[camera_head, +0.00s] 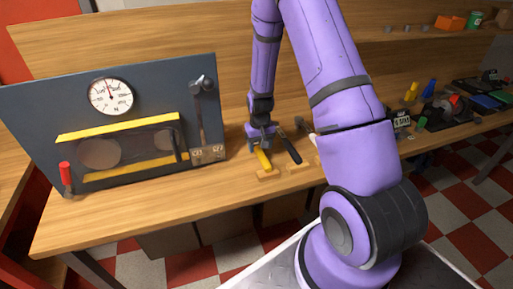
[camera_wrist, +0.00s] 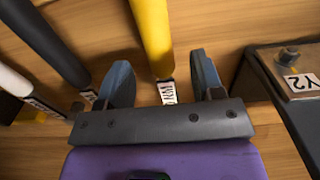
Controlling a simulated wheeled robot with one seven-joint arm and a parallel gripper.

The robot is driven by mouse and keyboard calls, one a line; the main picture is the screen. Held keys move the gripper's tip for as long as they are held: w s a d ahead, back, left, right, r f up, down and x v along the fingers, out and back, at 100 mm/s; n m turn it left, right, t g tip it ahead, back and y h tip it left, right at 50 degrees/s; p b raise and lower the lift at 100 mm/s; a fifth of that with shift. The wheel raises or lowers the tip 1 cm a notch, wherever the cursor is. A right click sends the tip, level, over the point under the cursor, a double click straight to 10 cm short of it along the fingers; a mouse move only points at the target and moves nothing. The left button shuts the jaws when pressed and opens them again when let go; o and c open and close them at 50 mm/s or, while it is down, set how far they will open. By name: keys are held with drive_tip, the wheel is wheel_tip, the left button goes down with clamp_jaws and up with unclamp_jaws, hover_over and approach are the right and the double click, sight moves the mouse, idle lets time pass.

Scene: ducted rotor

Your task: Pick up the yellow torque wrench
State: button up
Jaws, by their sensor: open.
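The yellow torque wrench (camera_head: 263,160) lies on the bench with its front end at a small wooden block. In the wrist view its yellow handle (camera_wrist: 152,40) comes down from the top edge and ends in a white label between my fingers. My gripper (camera_head: 262,135) is just above the wrench in the head view. In the wrist view my gripper (camera_wrist: 161,78) is open, with one blue-grey finger on each side of the handle's line and gaps on both sides. I cannot tell whether the fingers reach down around it.
A black handle (camera_head: 290,148) lies right of the yellow wrench; in the wrist view a white handle (camera_wrist: 14,80) lies beyond it. A dark panel (camera_head: 40,110) with a gauge (camera_head: 110,96) and lever stands left. Small items crowd the bench's right end.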

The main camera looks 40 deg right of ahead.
sight(260, 150)
drive_tip(key=shift+f, duration=2.35)
drive_tip(key=shift+c, duration=0.2)
drive_tip(key=c, duration=1)
